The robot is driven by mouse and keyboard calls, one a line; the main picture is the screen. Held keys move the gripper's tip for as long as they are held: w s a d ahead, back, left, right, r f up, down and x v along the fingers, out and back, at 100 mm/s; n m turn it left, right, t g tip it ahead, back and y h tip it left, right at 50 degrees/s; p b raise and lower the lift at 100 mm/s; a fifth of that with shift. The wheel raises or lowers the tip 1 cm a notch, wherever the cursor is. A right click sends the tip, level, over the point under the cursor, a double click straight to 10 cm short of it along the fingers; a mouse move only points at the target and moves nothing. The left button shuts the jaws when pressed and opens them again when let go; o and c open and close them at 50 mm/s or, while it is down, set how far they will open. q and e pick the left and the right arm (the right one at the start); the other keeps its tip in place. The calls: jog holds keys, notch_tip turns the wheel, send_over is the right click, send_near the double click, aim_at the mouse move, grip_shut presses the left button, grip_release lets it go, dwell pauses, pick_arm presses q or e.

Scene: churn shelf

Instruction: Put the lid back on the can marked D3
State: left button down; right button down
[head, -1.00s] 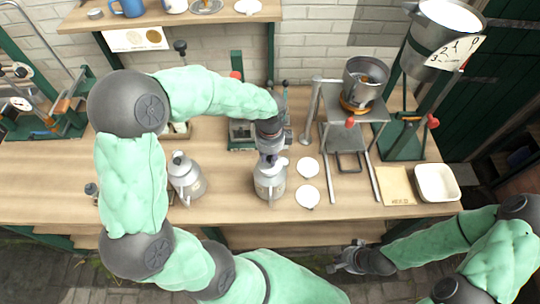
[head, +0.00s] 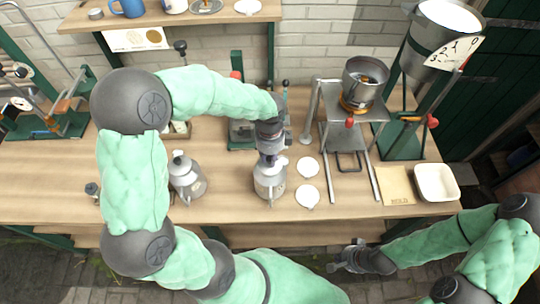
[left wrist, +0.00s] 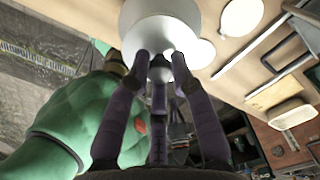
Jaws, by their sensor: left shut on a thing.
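A metal can (head: 269,188) stands upright near the table's front edge in the head view. My left gripper (head: 269,158) is directly above it, pointing down. In the left wrist view my left gripper (left wrist: 160,65) is shut on a grey round knob, with the pale round lid (left wrist: 150,20) beyond it. The lid is at the can's mouth; whether it is fully seated I cannot tell. A second can (head: 187,180) with a knobbed top stands to the left. No can marking is readable. My right gripper (head: 345,262) is empty and looks open, off the table's front edge.
Two pale discs, a back one (head: 308,167) and a front one (head: 307,196), lie right of the can. Further right are a metal stand with a pot (head: 365,76), a card (head: 396,187) and a white tray (head: 436,198). The table left of the second can is mostly clear.

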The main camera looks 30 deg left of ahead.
pick_arm(q)
jog(key=c, duration=0.5)
grip_release()
jog(key=shift+r, duration=0.15)
jog(key=shift+r+p, duration=3.05)
jog(key=shift+r, duration=0.35)
grip_shut()
jog(key=shift+f+b, duration=2.15)
jog(key=shift+f, duration=1.05)
